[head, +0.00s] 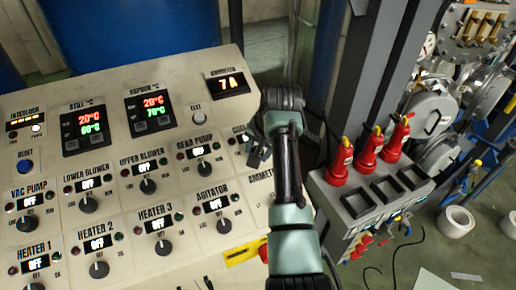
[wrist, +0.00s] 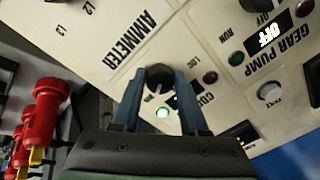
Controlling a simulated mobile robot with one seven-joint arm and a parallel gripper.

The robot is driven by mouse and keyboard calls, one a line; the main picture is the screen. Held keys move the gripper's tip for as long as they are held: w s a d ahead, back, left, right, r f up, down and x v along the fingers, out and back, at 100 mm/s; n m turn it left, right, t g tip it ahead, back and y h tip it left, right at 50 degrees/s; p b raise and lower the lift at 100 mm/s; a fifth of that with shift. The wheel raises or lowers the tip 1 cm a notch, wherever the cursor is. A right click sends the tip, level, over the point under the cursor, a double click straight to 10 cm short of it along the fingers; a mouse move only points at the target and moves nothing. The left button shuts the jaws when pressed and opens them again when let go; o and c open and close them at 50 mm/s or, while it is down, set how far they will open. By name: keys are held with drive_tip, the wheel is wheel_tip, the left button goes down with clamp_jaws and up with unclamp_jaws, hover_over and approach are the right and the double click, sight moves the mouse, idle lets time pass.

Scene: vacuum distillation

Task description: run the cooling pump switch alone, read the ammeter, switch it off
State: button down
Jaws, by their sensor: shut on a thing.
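My gripper (wrist: 158,82) is shut on a black rotary knob (wrist: 159,73) in the wrist view, one finger on each side. A label beginning "COO" (head: 239,129) shows above this spot in the head view, the rest hidden by my arm. A green lamp (wrist: 162,113) beside the knob is lit. The switch's small display (wrist: 186,97) is mostly hidden by a finger, so its word cannot be read. In the head view my gripper (head: 257,152) covers the knob. The ammeter display (head: 233,84) at the panel's top right reads 7 A.
The gear pump knob (head: 205,167) and agitator knob (head: 223,225) are close by; their displays read OFF. The other visible pump, blower and heater displays also read OFF. Red plugs (head: 369,147) stand on a grey box right of the panel (head: 180,270).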

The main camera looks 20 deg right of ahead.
drive_tip(key=shift+r, duration=0.1)
idle(0.3)
drive_tip(key=shift+c, duration=2.2)
unclamp_jaws()
drive_tip(key=b+v, duration=0.3)
drive_tip(key=v, duration=1)
drive_tip(key=shift+d, duration=0.1)
